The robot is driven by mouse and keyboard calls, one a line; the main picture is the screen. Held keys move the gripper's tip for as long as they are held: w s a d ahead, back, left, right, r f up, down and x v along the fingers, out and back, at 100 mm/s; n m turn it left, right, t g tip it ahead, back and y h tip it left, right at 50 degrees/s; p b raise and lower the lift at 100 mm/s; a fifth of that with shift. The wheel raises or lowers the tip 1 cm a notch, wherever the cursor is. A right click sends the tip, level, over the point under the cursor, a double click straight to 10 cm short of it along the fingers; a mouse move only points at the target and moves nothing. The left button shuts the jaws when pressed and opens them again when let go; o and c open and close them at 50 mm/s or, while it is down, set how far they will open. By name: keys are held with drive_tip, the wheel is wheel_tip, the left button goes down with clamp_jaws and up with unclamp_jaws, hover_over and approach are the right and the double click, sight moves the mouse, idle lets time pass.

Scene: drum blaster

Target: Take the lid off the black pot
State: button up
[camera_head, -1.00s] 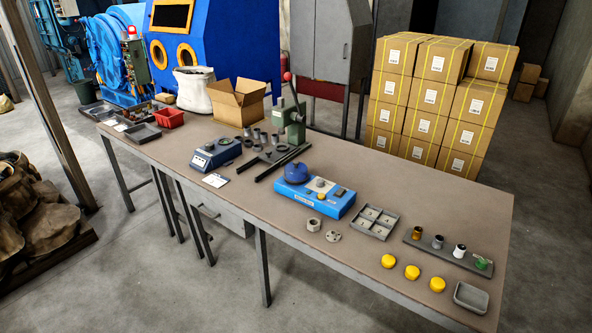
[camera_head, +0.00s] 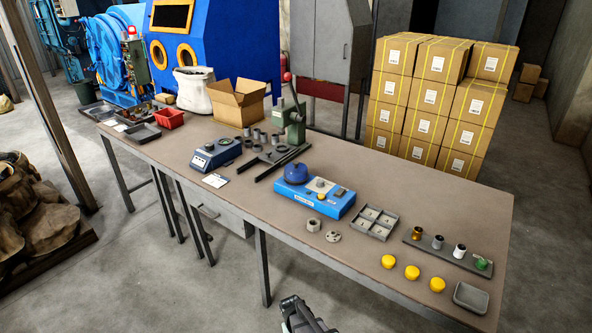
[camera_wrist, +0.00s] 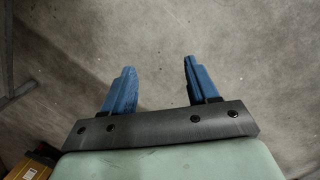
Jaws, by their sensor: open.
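A row of small pots stands on a dark grey strip (camera_head: 410,242) at the right end of the bench. The dark pot (camera_head: 438,243) is second from the left and looks black or dark grey with a paler top. It is too small to tell its lid clearly. My gripper (camera_wrist: 159,66) is open and empty in the wrist view, with two blue fingers apart over bare concrete floor. In the head view, part of my arm shows at the bottom edge, in front of the bench and well away from the pots.
An orange-brown pot (camera_head: 417,232), a white pot (camera_head: 460,251) and a green-topped pot (camera_head: 482,264) share the strip. Several yellow caps (camera_head: 412,272) and a grey tray (camera_head: 471,297) lie in front. A divided tray (camera_head: 375,222) and blue machine (camera_head: 315,196) stand left.

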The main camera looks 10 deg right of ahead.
drive_tip(key=w+a+r+t, duration=0.2)
drive_tip(key=w+a+r, duration=0.4)
drive_tip(key=w, duration=0.3)
drive_tip(key=w+a+r+n+t+y, duration=0.1)
drive_tip(key=w+a+r+t, duration=0.1)
drive_tip(key=w+a+r, duration=0.65)
drive_tip(key=w+a+r+t, duration=0.2)
drive_tip(key=w+a+r, duration=0.25)
drive_tip(key=w, duration=0.65)
drive_tip(key=w+a+r+t+y, duration=0.1)
drive_tip(key=w+a+r+t, duration=0.1)
drive_tip(key=w+a+r, duration=0.6)
drive_tip(key=w+a+r+n+t, duration=0.1)
drive_tip(key=a+r, duration=0.4)
drive_tip(key=r, duration=0.6)
drive_tip(key=w+a+r+t+y, duration=0.1)
drive_tip(key=w+a+r+t, duration=0.1)
drive_tip(key=w+a+r, duration=0.6)
wheel_tip(320, 180, up, 12)
drive_tip(key=n+g+h, duration=0.1)
drive_tip(key=n+g, duration=0.5)
drive_tip(key=g, duration=0.4)
hover_over(296, 162)
wheel_tip(296, 162, down, 13)
drive_tip(key=shift+w, duration=0.1)
